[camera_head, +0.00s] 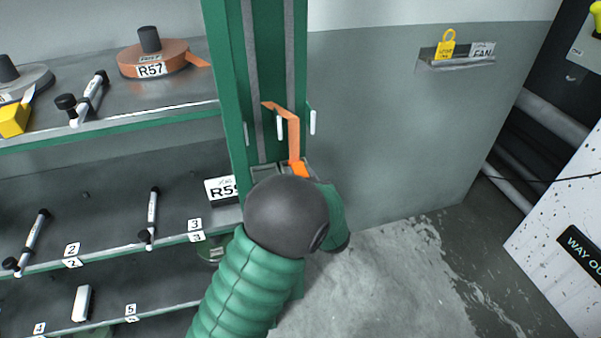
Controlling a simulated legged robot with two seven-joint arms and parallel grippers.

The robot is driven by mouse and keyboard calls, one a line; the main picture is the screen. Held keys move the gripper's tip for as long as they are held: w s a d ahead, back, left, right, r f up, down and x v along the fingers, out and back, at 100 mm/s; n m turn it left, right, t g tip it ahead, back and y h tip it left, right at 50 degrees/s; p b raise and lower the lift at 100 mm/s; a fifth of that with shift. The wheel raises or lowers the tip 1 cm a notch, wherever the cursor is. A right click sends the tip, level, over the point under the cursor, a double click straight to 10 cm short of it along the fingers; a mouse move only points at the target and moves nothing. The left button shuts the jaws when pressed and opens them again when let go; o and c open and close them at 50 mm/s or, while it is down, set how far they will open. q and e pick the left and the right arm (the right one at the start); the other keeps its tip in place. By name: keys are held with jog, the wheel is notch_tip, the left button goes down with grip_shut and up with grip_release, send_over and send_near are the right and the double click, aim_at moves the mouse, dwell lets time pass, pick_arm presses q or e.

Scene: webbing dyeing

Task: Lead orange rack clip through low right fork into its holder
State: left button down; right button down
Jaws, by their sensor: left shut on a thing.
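My left gripper (300,177) is mostly hidden behind its dark round wrist, low in front of the green post. It is shut on the orange rack clip (299,168), of which only the top shows. Orange webbing (293,138) rises from the clip, bends, and runs up-left to the post. Its upright part lies between the two pale prongs of the low right fork, the left prong (281,125) and the right prong (312,122). Grey holders (264,174) sit at the foot of the post, partly covered by my wrist. My right gripper is not in view.
Shelves on the left hold an orange webbing roll marked R57 (152,70), a yellow block (14,120) and several black-and-white tools. A label (221,188) stands left of the post. The floor (395,275) to the right is clear.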

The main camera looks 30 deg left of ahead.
pick_arm(q)
jog(key=c, duration=0.9)
grip_release()
jog(key=shift+s+d, duration=0.25)
jog(key=shift+d, duration=0.15)
jog(key=v, duration=1.5)
jog(key=w+d+f+m+h+p, duration=0.25)
jog(key=d+f+m+h, duration=0.2)
jog(key=d+h, duration=0.4)
jog(key=s+a+f+m+g+h, duration=0.1)
jog(key=s+f+g, duration=0.1)
jog(key=s, duration=0.3)
jog(key=s+a+f+m+g+h, duration=0.1)
jog(key=s+f+m+g, duration=0.1)
jog(key=s, duration=0.4)
jog(key=s+a+f+m+g+h, duration=0.1)
jog(key=s+m+g, duration=0.1)
jog(key=s+g, duration=0.2)
jog(key=shift+s+a+f+h, duration=0.35)
jog(key=shift+s+f, duration=0.05)
jog(key=shift+s, duration=0.25)
